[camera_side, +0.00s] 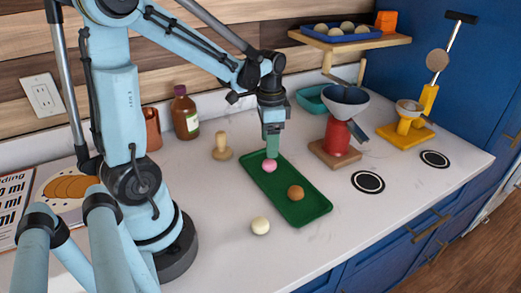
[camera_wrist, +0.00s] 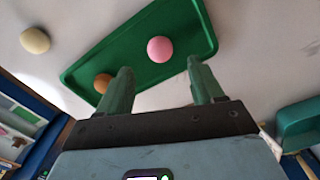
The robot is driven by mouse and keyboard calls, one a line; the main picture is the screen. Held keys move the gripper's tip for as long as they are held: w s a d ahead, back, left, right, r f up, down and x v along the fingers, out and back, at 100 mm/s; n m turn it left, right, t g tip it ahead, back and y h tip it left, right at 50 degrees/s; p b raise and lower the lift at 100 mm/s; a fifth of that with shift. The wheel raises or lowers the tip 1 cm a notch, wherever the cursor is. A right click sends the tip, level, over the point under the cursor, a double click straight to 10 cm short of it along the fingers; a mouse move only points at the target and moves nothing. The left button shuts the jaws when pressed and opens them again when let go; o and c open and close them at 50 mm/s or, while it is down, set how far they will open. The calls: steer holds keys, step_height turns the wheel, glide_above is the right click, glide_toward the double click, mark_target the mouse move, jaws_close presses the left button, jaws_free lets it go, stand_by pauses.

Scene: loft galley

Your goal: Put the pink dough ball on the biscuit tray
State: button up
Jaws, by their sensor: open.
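The pink dough ball (camera_side: 269,166) lies on the far end of the green biscuit tray (camera_side: 310,214). A brown ball (camera_side: 295,192) lies nearer the tray's middle. The wrist view also shows the pink ball (camera_wrist: 160,49), the brown ball (camera_wrist: 102,83) and the tray (camera_wrist: 128,38). My gripper (camera_side: 271,154) is over the far end of the tray, close above the pink ball. In the wrist view my gripper (camera_wrist: 160,82) has its fingers apart, with nothing between them; the pink ball appears beyond the fingertips. Whether a finger touches it cannot be told.
A cream ball (camera_side: 260,226) lies on the counter beside the tray. A wooden stamp (camera_side: 221,147) and a brown bottle (camera_side: 186,113) stand left of my gripper. A red-based grinder (camera_side: 340,130) and a yellow stand (camera_side: 406,130) are to the right.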

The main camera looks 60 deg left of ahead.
step_height(320, 180, up, 5)
steer(key=s+d+r+n+t, duration=0.1)
steer(key=s+d+n+t, duration=0.1)
steer(key=d+t, duration=0.5)
steer(key=d+n, duration=0.1)
steer(key=d, duration=0.3)
steer(key=shift+s+r+n, duration=0.3)
steer(key=shift+s+n, duration=0.1)
